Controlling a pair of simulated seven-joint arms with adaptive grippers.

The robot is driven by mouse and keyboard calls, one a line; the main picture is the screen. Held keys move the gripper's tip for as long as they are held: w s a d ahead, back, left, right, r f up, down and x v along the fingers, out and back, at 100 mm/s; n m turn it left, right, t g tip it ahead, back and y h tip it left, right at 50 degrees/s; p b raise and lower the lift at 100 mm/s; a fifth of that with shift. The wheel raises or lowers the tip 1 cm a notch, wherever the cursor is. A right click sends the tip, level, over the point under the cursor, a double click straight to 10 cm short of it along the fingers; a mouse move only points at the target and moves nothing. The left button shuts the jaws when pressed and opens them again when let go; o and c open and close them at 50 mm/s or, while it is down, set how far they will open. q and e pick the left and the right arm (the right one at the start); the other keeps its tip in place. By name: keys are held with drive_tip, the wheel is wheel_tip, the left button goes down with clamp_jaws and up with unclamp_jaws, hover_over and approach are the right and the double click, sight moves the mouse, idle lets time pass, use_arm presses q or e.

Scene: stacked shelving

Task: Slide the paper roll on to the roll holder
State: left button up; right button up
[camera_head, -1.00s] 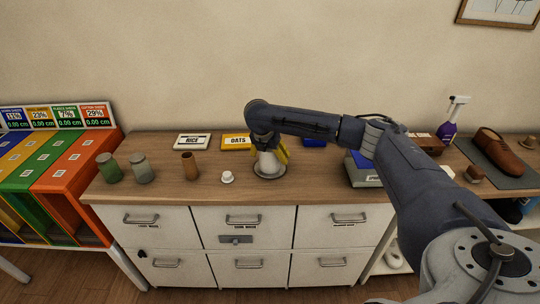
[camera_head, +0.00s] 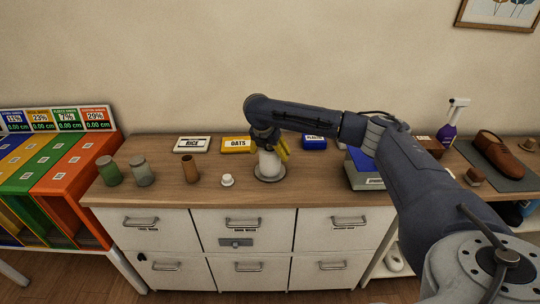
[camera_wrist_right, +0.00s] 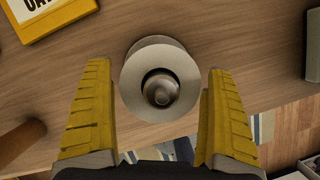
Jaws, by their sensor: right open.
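The white paper roll (camera_head: 268,164) stands upright on the roll holder, whose round grey base (camera_head: 270,179) shows beneath it on the counter. In the right wrist view I look down on the roll (camera_wrist_right: 134,90), and the holder's metal post tip (camera_wrist_right: 161,89) shows inside its central hole. My right gripper (camera_head: 272,152) is over the roll in the head view. In the wrist view its yellow fingers (camera_wrist_right: 160,115) are open, one on each side of the roll, with gaps between them and it. My left gripper is not in view.
A brown cup (camera_head: 191,168), a small white object (camera_head: 227,180) and two jars (camera_head: 142,171) stand left on the wooden counter (camera_head: 165,195). Rice (camera_head: 193,145) and oats (camera_head: 237,144) boxes and a blue box (camera_head: 314,143) lie behind. A scale (camera_head: 362,170) is right.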

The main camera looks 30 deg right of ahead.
drive_tip(key=shift+r, duration=6.85)
drive_tip(key=shift+o, duration=1.2)
drive_tip(key=shift+r, duration=0.15)
drive_tip(key=v, duration=1.1)
drive_tip(key=shift+a+r, duration=0.15)
drive_tip(key=shift+r, duration=0.2)
drive_tip(key=shift+s, duration=0.1)
